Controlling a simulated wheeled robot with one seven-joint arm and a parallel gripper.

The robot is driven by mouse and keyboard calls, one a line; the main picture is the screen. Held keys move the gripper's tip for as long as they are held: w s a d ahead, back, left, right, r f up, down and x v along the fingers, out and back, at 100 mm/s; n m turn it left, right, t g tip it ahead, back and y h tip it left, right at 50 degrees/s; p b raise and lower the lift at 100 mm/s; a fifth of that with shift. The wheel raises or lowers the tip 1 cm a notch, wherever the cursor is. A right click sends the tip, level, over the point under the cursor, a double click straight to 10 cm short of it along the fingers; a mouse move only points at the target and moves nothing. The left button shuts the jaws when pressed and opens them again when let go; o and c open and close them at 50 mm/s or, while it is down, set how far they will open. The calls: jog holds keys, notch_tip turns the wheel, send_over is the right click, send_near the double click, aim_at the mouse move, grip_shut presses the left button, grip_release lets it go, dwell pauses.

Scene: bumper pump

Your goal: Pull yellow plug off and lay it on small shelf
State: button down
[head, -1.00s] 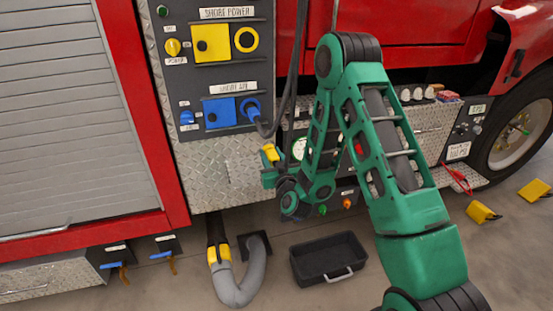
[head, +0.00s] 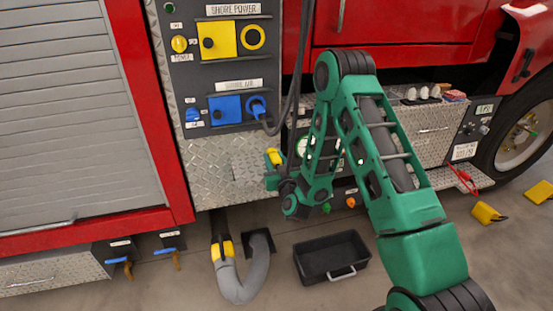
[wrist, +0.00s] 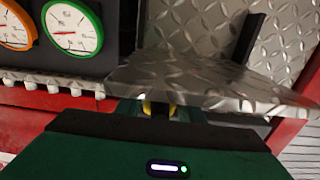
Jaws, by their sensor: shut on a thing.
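My gripper (head: 271,180) is shut on the yellow plug (head: 274,157) and holds it clear of the yellow shore power socket (head: 255,38). That socket is empty. The small diamond-plate shelf (head: 248,168) is just left of my gripper in the head view. In the wrist view the shelf (wrist: 220,82) spans the area in front of my gripper, and only a bit of the yellow plug (wrist: 147,107) shows below its edge. Contact between plug and shelf cannot be told.
A blue plug (head: 256,108) sits in the shore air socket. Dark cables (head: 298,85) hang beside my arm. Gauges (wrist: 72,28) are left of the shelf in the wrist view. A black tray (head: 331,257) and grey hose (head: 245,283) are on the floor.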

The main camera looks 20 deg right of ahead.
jog(key=c, duration=1.1)
grip_release()
